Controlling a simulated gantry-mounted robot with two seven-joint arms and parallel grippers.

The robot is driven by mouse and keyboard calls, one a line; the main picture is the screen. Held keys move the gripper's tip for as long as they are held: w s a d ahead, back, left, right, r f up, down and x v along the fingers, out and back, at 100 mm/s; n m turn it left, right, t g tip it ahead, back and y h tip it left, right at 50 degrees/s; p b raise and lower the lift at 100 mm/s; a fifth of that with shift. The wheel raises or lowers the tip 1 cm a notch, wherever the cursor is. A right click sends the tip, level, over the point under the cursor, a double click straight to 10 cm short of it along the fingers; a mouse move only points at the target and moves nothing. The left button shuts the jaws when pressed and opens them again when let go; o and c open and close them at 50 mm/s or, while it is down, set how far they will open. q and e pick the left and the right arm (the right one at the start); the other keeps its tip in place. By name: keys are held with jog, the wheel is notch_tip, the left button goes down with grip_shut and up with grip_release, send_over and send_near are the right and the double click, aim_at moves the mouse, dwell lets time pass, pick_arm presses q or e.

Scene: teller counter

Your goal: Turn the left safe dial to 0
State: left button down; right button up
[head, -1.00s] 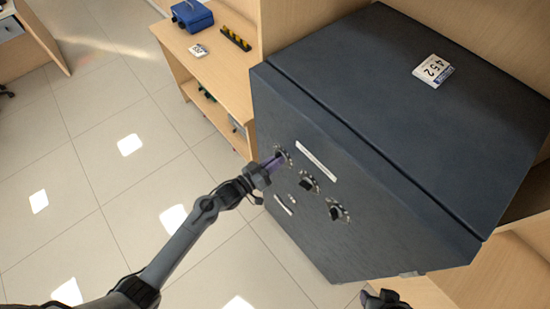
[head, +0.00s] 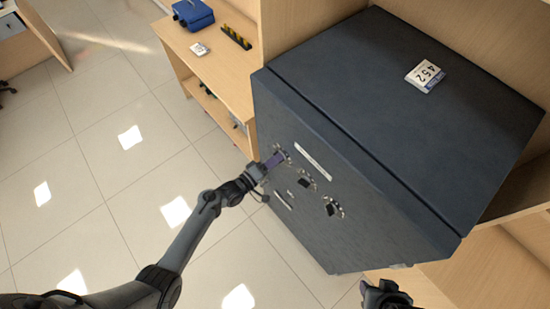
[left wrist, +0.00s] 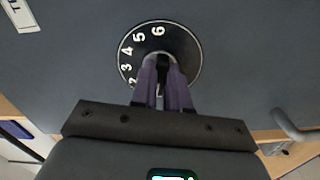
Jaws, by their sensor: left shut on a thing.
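The dark grey safe (head: 300,245) has three dials in a row on its front. The left dial (left wrist: 183,42) has a black face with white numbers. In the left wrist view 2, 3, 4, 5 and 6 show on its left and top. Its lower part is hidden by my fingers, and I cannot see the 0. My left gripper (head: 277,158) is shut on this dial's knob with its purple fingers. The middle dial (head: 306,181) and right dial (head: 332,208) are free. My right gripper (head: 378,290) is at the bottom edge, apart from the safe; its jaws are unclear.
A white card reading 452 (head: 425,75) lies on the safe. A white label strip (head: 313,160) is above the dials. A handle (left wrist: 293,130) shows at right in the left wrist view. A wooden desk with a blue box (head: 193,14) stands behind. The floor before the safe is clear.

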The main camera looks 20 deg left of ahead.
pick_arm(q)
jog(key=shift+n+p, duration=0.4)
jog(key=shift+n, duration=0.8)
jog(key=c, duration=1.1)
grip_release()
jog(key=shift+s, duration=0.1)
jog(key=v, duration=1)
jog(key=shift+s+a, duration=0.25)
